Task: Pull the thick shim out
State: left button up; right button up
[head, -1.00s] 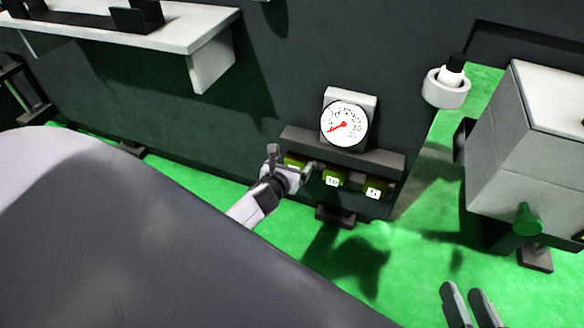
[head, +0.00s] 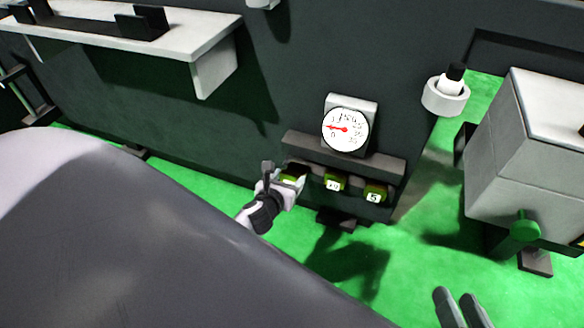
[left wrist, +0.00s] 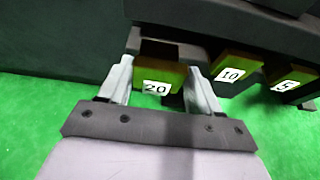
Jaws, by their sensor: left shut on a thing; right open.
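The thick shim is the olive block labelled 20 (head: 292,178), at the left end of the row under the dial gauge. My left gripper (head: 284,182) is shut on it, one finger on each side. In the left wrist view the block (left wrist: 160,78) sits between the two fingers with its label facing me. It stands forward of the dark holder (head: 330,150); I cannot tell whether its far end is clear of the slot. My right gripper (head: 462,300) is open and empty at the bottom edge, cut off by the frame.
Shims labelled 10 (head: 335,182) and 5 (head: 374,193) sit in the holder to the right. The gauge (head: 346,130) is above them. A white cup on the wall (head: 445,97) and a grey box machine (head: 520,150) stand right. Green floor lies open in front.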

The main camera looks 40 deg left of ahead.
pick_arm(q)
jog(key=shift+s+d, duration=0.1)
jog(key=shift+s, duration=0.35)
jog(key=shift+s+f, duration=0.1)
jog(key=shift+s, duration=0.05)
pick_arm(e)
jog(key=shift+w+a+r, duration=0.2)
jog(key=shift+w+r, duration=0.05)
jog(key=shift+w, duration=0.1)
pick_arm(q)
jog(key=o, duration=1.5)
jog(key=shift+s, duration=0.1)
pick_arm(e)
jog(key=shift+s, duration=0.1)
pick_arm(q)
jog(key=shift+s+d+r, duration=0.1)
jog(key=shift+s+r, duration=0.1)
jog(key=shift+r, duration=0.05)
jog(key=p+v, duration=0.2)
jog(key=v, duration=0.4)
jog(key=shift+s+d+p, duration=0.1)
jog(key=shift+s+p, duration=0.15)
jog(key=shift+p, duration=0.1)
pick_arm(e)
jog(key=shift+s+d+h, duration=0.25)
jog(key=shift+d+h, duration=0.25)
jog(key=shift+d, duration=0.35)
